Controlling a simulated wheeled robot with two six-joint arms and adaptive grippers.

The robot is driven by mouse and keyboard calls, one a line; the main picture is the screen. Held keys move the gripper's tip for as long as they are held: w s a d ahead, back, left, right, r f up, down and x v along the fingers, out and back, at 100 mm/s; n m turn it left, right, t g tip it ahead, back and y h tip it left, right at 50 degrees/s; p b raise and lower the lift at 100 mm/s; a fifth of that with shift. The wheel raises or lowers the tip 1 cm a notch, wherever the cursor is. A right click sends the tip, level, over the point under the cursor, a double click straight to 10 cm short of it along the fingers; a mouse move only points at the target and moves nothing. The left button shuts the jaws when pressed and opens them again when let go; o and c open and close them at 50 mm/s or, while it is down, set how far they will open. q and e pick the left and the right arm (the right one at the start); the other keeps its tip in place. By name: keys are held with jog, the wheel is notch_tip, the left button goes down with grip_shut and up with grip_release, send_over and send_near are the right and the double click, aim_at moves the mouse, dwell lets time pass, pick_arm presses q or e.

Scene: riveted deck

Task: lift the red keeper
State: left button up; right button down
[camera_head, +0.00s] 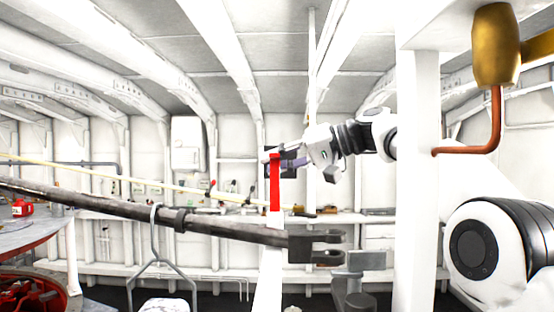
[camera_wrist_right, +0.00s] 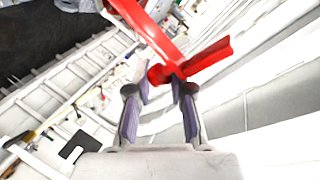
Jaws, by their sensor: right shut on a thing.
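The red keeper (camera_head: 275,185) is a bright red bar that hangs upright in front of a white post in the head view. My right gripper (camera_head: 284,158) reaches in from the right and meets its top end. In the right wrist view the keeper (camera_wrist_right: 150,32) runs away toward the top, with a short crosspiece at its near end. My right gripper (camera_wrist_right: 162,82) is shut on that near end, its purple-padded fingers on either side. My left gripper is not in view.
A long dark pole with a forked end (camera_head: 315,246) crosses the head view below the keeper. A pale yellow rod (camera_head: 150,178) slants above it. A white pillar (camera_head: 418,170) and a copper pipe (camera_head: 492,125) stand at the right. A shelf with small items runs behind.

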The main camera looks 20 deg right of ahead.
jog(key=shift+w+a+f+g, duration=0.15)
jog(key=shift+f+g, duration=0.15)
jog(key=shift+f, duration=0.45)
jog(key=c, duration=1)
grip_release()
jog(key=shift+r, duration=0.35)
jog(key=v, duration=1.2)
jog(key=shift+f, duration=0.1)
